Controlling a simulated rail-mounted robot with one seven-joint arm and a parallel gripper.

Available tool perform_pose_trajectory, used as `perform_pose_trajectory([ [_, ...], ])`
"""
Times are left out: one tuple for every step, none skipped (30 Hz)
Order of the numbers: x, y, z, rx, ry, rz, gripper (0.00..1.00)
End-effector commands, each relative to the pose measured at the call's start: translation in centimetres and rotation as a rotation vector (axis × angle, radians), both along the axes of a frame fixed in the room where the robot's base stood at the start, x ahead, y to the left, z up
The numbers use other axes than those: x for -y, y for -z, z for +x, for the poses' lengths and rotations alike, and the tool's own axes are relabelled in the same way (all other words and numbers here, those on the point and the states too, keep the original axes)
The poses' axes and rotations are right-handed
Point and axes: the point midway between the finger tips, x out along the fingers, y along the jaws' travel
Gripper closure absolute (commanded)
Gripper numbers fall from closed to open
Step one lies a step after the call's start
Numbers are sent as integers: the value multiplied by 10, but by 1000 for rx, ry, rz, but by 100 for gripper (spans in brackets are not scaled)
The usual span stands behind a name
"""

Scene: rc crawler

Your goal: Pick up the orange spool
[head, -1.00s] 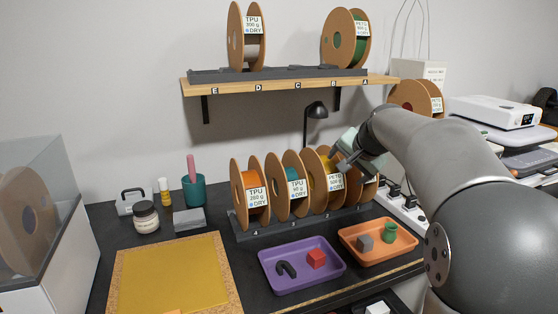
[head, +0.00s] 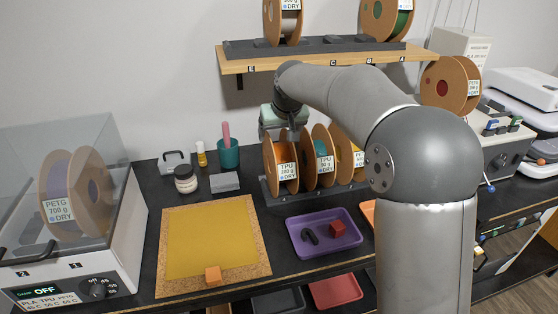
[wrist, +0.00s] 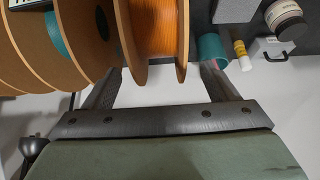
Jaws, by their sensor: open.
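The orange spool (head: 270,165) has cardboard flanges and a white TPU 280 g DRY label. It stands upright at the left end of the dark rack on the bench. In the wrist view its orange filament (wrist: 160,28) shows between two flanges. My gripper (head: 291,138) is open at the spool's top. In the wrist view the gripper's fingers (wrist: 162,76) appear on either side of the spool, with a gap on the right. I cannot tell whether the left finger touches a flange. The arm hides part of the rack's right end.
A teal spool (head: 323,145) stands close to the right in the rack (head: 270,190). The shelf (head: 330,58) with more spools is above. A teal cup (head: 228,153), jar (head: 186,179) and yellow mat (head: 210,238) lie left. A purple tray (head: 345,243) is in front.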

Motion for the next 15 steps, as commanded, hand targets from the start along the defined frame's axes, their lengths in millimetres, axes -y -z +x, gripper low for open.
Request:
perform_pose_trajectory([
  [-1, 4, 2, -2, 0, -1, 20],
  [-1, 6, 3, -2, 0, -1, 20],
  [-2, 8, 5, -1, 0, 0, 20],
  [-2, 9, 5, 0, 0, 0, 20],
  [-2, 11, 6, 0, 0, 0, 20],
  [-2, 13, 7, 0, 0, 0, 20],
  [-2, 15, 8, -2, 0, -1, 20],
  [-2, 19, 9, -3, 0, -1, 20],
  [-3, 24, 10, -4, 0, -1, 20],
  [-3, 28, 12, -5, 0, -2, 20],
  [-3, 32, 14, -5, 0, -2, 20],
  [-4, 38, 16, -5, 0, -2, 20],
  [-5, 43, 18, -4, 0, -1, 20],
  [-6, 46, 20, -2, 0, -1, 20],
  [-6, 51, 22, -3, 0, 0, 20],
])
